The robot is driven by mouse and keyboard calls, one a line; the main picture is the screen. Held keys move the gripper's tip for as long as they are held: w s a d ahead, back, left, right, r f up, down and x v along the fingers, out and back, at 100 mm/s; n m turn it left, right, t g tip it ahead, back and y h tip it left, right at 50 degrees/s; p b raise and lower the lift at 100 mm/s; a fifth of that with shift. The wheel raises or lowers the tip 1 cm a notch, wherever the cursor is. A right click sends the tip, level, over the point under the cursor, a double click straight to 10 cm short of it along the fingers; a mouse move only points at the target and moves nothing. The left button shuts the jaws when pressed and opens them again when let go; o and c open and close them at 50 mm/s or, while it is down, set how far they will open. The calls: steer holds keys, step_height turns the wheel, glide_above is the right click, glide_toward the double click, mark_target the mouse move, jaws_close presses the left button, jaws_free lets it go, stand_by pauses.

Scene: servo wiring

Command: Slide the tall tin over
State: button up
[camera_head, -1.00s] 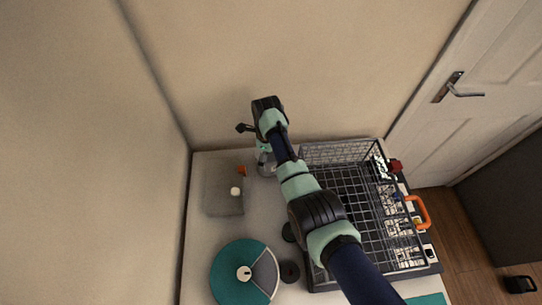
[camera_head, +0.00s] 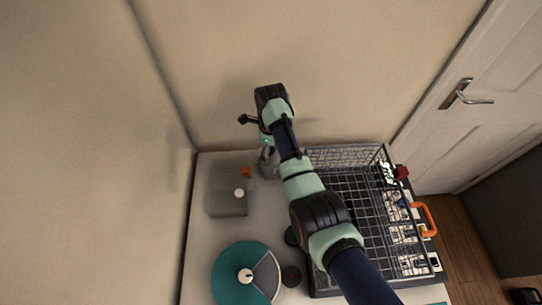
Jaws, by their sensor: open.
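My gripper (camera_head: 268,163) hangs at the far end of my arm, low near the back wall, between a grey box and a wire rack. My wrist partly hides it, and its jaws are open. I cannot surely pick out the tall tin. Two dark round tops show on the table: one (camera_head: 292,236) partly behind my arm, the other (camera_head: 291,275) nearer the front, beside a teal and grey disc. From above I cannot tell their height. I see nothing clearly held.
The black wire rack (camera_head: 345,158) fills the table's right side, partly under my arm. The grey box (camera_head: 228,205) stands at the left, with a white knob on top. The teal and grey disc (camera_head: 238,272) lies at the front left. Walls close the back and left.

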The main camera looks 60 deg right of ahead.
step_height(320, 180, up, 7)
steer(key=shift+r, duration=0.15)
stand_by(0.7)
